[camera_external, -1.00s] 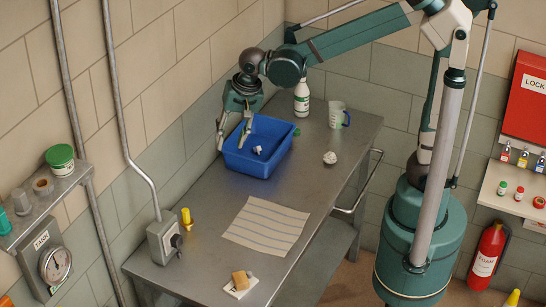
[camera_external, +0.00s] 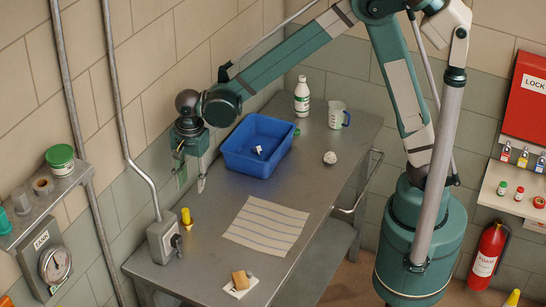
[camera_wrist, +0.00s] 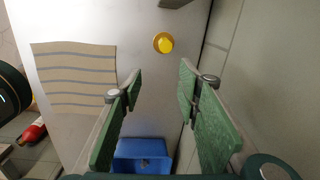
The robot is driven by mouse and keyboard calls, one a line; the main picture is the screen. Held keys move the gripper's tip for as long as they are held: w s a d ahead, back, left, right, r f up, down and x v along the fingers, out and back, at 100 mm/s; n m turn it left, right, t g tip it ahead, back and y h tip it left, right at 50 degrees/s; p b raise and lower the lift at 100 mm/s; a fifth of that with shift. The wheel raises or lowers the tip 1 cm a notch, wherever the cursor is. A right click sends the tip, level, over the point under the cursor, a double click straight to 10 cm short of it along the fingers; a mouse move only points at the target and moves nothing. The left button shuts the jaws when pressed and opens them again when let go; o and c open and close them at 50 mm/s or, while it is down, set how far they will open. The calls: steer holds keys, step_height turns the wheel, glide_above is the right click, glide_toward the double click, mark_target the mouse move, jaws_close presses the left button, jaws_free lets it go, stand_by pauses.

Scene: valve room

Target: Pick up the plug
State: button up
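The yellow plug (camera_external: 186,216) stands upright on the metal bench, beside the grey box on the wall side. It has a brass-coloured wider base. In the wrist view the plug (camera_wrist: 165,43) shows from above as a yellow disc in a brass ring, beyond the fingertips and roughly between them. My gripper (camera_external: 191,182) hangs pointing down above the bench, between the plug and the blue tray. It is open and empty, with both green-padded fingers (camera_wrist: 160,72) apart in the wrist view.
The grey switch box (camera_external: 164,240) with a black knob is close to the plug, and a conduit rises from it. The blue tray (camera_external: 231,165) holds small white pieces. A striped cloth (camera_external: 266,225) lies flat on the bench (camera_external: 206,262).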

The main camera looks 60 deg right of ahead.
steer(key=m, duration=0.2)
glide_above(185, 210)
steer(key=shift+g, duration=0.3)
step_height(185, 210, down, 5)
steer(key=shift+a+r, duration=0.15)
steer(key=shift+f, duration=1.3)
steer(key=shift+f, duration=2.6)
steer(key=c, duration=1)
